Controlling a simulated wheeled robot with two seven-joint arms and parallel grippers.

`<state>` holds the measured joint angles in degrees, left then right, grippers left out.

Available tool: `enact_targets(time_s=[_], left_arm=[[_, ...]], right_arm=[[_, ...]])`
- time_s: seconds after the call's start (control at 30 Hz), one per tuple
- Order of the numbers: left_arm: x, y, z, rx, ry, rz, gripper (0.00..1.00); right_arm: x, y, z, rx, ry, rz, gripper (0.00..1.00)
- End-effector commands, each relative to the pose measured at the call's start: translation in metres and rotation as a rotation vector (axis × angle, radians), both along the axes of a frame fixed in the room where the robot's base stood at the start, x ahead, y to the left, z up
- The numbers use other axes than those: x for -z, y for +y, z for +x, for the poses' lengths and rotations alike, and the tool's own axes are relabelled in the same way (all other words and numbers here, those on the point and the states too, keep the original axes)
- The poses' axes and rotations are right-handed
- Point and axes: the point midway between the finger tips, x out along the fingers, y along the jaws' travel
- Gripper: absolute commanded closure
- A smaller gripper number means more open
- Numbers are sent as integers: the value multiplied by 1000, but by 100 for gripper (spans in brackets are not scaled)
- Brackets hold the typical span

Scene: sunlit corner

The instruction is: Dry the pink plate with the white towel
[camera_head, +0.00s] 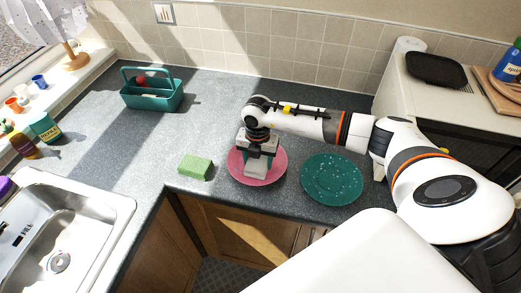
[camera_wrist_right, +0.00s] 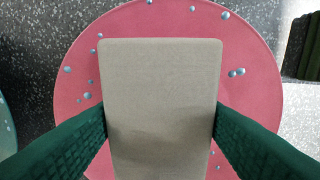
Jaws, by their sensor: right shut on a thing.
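The pink plate (camera_head: 275,177) lies on the counter, and it fills the middle of the right wrist view (camera_wrist_right: 245,95) with several water drops on its surface. My right gripper (camera_head: 257,160) is over the plate, pointing down. Its green fingers are shut on the white towel (camera_head: 256,169), a folded pale block that also shows in the right wrist view (camera_wrist_right: 160,90). The towel covers the middle of the plate; I cannot tell whether it touches it. My left gripper is not in view.
A green plate (camera_head: 332,178) with drops lies right of the pink plate. A green sponge (camera_head: 195,167) lies to its left. A teal caddy (camera_head: 152,95) stands at the back left. The sink (camera_head: 115,205) is at the lower left. The counter behind the plates is mostly clear.

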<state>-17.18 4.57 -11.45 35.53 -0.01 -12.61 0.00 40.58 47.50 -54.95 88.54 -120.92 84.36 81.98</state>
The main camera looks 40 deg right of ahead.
Motion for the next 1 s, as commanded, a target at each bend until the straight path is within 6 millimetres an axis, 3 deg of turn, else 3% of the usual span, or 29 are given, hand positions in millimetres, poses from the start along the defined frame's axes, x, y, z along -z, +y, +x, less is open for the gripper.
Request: enact_targets(time_s=[0.17, 0.5, 1.0], left_arm=[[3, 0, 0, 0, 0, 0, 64], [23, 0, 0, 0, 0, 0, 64], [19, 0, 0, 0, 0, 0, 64]], right_arm=[[3, 1, 1, 1, 1, 0, 60], [3, -15, 25, 1, -1, 1, 60], [-4, -17, 28, 0, 1, 1, 60]])
